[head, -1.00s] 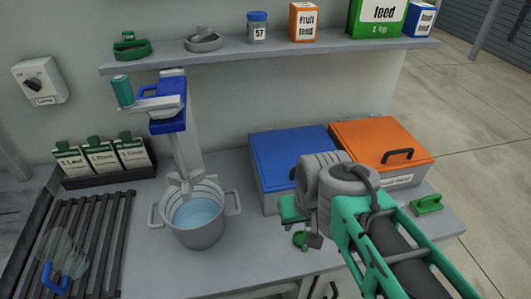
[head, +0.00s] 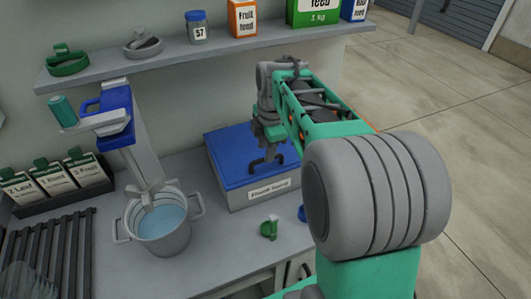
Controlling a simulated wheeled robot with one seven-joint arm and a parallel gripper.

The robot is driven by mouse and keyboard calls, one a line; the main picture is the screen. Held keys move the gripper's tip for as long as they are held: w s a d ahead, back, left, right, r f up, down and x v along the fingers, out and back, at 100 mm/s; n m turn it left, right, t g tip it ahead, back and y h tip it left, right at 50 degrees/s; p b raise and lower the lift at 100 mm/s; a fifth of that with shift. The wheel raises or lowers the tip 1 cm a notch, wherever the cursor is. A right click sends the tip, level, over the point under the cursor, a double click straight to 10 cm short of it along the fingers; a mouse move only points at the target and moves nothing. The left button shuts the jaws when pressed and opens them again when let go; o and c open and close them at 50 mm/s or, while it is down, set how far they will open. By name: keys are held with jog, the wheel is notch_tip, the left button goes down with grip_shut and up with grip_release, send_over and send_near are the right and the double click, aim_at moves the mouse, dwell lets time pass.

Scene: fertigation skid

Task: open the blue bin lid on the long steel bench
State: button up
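The blue bin lid (head: 228,155) lies shut on a grey bin (head: 240,198) on the steel bench. Its dark handle (head: 263,164) is near the lid's front edge, and a printed label is on the bin's front. My gripper (head: 270,142) is above the lid at the handle, pointing down. I cannot tell whether it touches the handle or whether its fingers are open or shut. My arm hides the lid's right part and nearly all of the orange-lidded bin beside it.
A steel pot of water (head: 165,225) stands left of the bin under a blue-and-grey mixer (head: 115,120). A shelf (head: 170,52) with jars and boxes runs above the back. A small green item (head: 269,228) lies in front of the bin. Bare bench lies between the pot and the bin.

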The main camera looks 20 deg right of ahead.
jog(key=f, duration=0.3)
jog(key=shift+w+f, duration=0.2)
jog(key=shift+w, duration=0.15)
jog(key=shift+c, duration=0.3)
grip_shut()
dwell(0.8)
